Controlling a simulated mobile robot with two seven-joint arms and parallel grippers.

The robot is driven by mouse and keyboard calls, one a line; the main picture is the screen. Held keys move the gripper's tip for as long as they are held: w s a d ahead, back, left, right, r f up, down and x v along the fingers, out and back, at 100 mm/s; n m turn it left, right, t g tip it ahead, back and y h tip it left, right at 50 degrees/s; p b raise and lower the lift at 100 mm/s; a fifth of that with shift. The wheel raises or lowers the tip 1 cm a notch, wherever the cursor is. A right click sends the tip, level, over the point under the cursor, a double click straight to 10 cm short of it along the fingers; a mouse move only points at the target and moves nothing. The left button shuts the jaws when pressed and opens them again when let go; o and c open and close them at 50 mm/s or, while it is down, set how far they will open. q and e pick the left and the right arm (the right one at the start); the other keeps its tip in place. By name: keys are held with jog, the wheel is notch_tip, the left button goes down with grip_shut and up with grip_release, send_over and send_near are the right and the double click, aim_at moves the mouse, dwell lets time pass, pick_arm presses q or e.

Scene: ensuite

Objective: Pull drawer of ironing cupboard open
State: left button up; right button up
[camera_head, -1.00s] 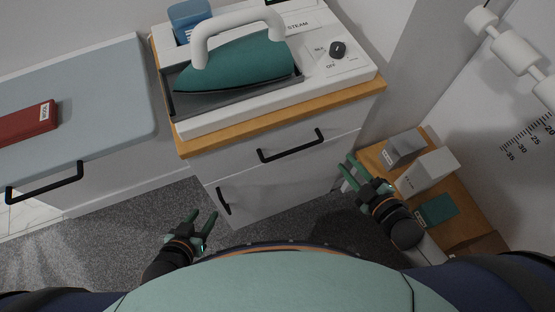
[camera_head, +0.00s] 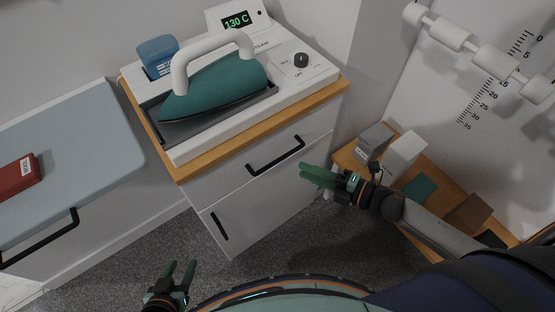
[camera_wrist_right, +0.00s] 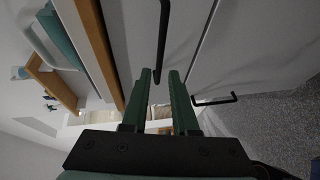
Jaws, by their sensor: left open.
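The ironing cupboard (camera_head: 250,131) is white with a wooden top and stands in the middle of the head view. Its upper drawer (camera_head: 222,182) looks shut, flush with the front. The drawer's black bar handle (camera_head: 277,160) is also in the right wrist view (camera_wrist_right: 163,38). My right gripper (camera_head: 303,171) is open, its fingers pointing left, just below and right of the handle's right end. In the wrist view the handle's near end shows between the fingertips (camera_wrist_right: 159,75); contact cannot be told. My left gripper (camera_head: 181,264) is open and empty, low in front of the cupboard.
A teal iron (camera_head: 215,88) rests on the station on top. A lower door has its own black handle (camera_head: 219,226). An ironing board with a red block (camera_head: 17,178) is at left. A low wooden shelf with boxes (camera_head: 403,152) is at right. Carpet lies in front.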

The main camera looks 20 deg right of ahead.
aim_at(280, 161)
jog(key=x, duration=0.9)
jog(key=shift+w+a+f, duration=0.1)
grip_shut()
dwell(1.2)
